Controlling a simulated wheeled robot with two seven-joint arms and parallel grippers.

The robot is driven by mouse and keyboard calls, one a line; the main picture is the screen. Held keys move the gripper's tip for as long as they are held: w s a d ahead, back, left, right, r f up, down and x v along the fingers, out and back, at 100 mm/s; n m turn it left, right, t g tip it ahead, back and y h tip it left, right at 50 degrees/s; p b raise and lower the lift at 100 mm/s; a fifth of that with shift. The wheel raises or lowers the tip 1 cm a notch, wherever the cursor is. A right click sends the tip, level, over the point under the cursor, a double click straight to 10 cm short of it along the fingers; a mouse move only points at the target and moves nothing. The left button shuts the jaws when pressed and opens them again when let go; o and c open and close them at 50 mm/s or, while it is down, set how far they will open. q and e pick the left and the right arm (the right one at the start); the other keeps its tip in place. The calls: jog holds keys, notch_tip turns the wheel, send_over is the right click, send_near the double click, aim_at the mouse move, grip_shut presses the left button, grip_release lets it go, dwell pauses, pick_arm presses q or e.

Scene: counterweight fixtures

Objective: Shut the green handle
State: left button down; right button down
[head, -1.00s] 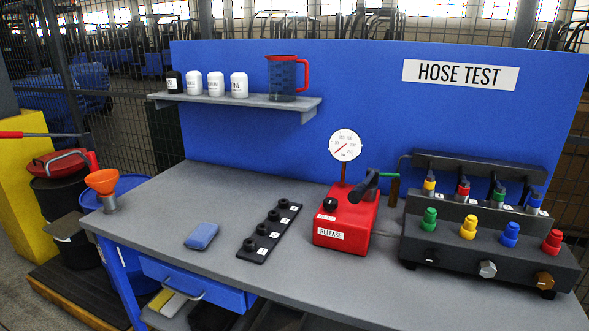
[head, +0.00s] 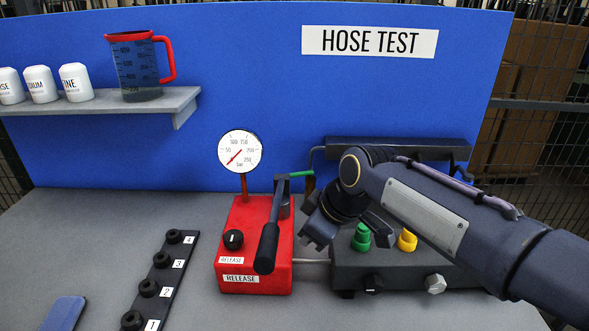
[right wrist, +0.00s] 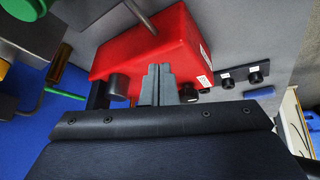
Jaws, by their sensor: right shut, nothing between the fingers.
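My right gripper (head: 316,238) is between the red box and the dark manifold, nearer the front than the handle. In the right wrist view its fingers (right wrist: 156,84) are together, with nothing between them, in front of the red box. My left gripper is out of view.
A pressure gauge (head: 240,151) stands above the red box. The dark manifold (head: 345,277) with coloured caps is partly hidden by my right arm. A black strip with numbered knobs (head: 155,290) lies to the left. A shelf (head: 105,105) holds a jug (head: 138,75).

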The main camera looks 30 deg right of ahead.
jog(key=w+d+r+n, duration=0.35)
jog(key=w+d, duration=0.25)
jog(key=w, duration=0.3)
jog(key=n+t+y+p, duration=0.1)
jog(key=n+p, duration=0.2)
jog(key=n, duration=0.1)
send_near(298, 175)
jog(key=w+a+f, duration=0.2)
jog(key=a+f, duration=0.2)
jog(key=f, duration=0.2)
jog(key=shift+w+d+f, duration=0.15)
jog(key=shift+w+f, duration=0.1)
jog(key=shift+w, duration=0.25)
